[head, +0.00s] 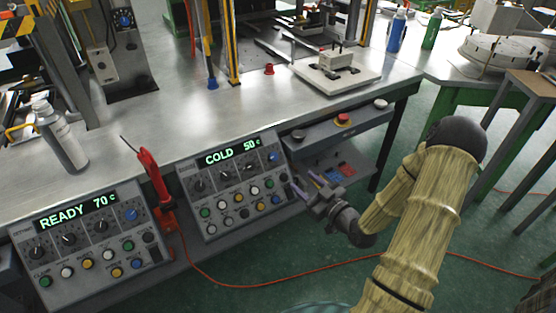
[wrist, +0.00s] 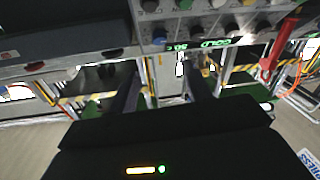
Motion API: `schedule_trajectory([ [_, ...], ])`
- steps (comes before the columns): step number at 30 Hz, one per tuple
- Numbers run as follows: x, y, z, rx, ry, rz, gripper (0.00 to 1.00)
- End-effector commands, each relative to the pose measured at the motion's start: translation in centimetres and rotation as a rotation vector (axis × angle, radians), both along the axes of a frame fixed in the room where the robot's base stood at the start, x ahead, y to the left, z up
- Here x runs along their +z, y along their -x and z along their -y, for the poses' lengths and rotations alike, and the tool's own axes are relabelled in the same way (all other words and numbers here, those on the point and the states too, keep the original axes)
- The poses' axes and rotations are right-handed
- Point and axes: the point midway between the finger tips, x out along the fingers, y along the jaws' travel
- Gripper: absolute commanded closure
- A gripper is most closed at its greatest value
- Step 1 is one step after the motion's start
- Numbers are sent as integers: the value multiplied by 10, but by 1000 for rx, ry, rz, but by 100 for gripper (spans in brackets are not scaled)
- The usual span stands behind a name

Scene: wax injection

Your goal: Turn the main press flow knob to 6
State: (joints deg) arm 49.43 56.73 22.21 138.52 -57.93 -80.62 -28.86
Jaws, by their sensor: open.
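Two grey control panels sit along the bench front. The left panel (head: 85,262) reads READY 70 and the right panel (head: 222,222) reads COLD 50. Each has a row of black knobs and one blue knob under its display; the labels are too small to read, so I cannot tell which is the flow knob. My gripper (head: 306,187) is open and empty, just right of the right panel's edge. In the wrist view, the open fingers (wrist: 160,75) point toward the bench front, and the right panel (wrist: 205,22) shows upside down beyond them.
A red tool (head: 150,175) on a red cable stands between the panels. A shelf unit with a red button (head: 342,119) is right of the right panel. A bottle (head: 60,135) stands on the bench at left. Green floor (head: 290,265) in front is mostly free.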

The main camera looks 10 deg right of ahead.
Motion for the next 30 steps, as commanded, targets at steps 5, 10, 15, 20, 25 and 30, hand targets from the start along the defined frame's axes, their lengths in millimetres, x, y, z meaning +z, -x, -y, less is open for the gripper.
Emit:
schedule_trajectory([
  [5, 0, -30, -15, 3, 0, 2, 51],
  [10, 0, -57, -28, 2, -1, 2, 51],
  [15, 0, -84, -40, 1, -1, 3, 51],
  [20, 0, -107, -50, 1, 0, 1, 51],
  [25, 0, -119, -56, 1, -1, -1, 51],
  [30, 0, -120, -56, 0, -1, -2, 51],
])
